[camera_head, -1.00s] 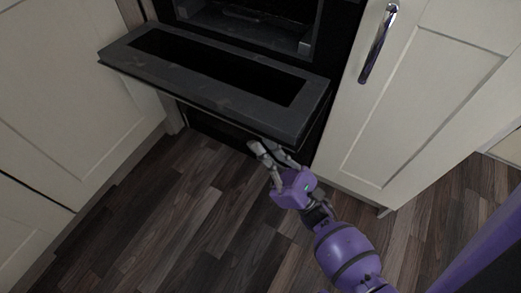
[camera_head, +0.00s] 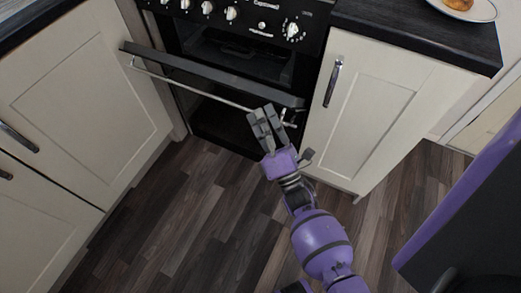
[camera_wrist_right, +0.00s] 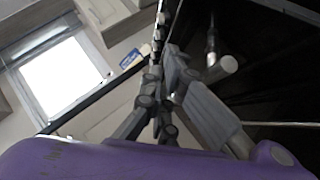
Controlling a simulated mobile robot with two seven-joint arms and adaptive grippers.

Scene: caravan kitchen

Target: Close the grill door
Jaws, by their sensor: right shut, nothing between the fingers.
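The grill door (camera_head: 205,72) of the black cooker is partly open in the head view. It is tilted up, with a dark gap into the grill cavity (camera_head: 225,45) above and behind it. Its thin metal handle bar (camera_head: 190,86) runs along the outer face. My right gripper (camera_head: 265,112) is shut and empty at the right part of the door, its fingertips at the door's outer face near the handle's right end. I cannot tell whether they touch. The right wrist view shows the gripper's fingers (camera_wrist_right: 175,95) close to dark surfaces. My left gripper is out of view.
Cooker knobs (camera_head: 231,13) line the panel above the door. Cream cupboards stand left (camera_head: 85,100) and right (camera_head: 365,120) of the cooker. A plate with food (camera_head: 468,10) sits on the right worktop. The wooden floor (camera_head: 170,215) in front is clear.

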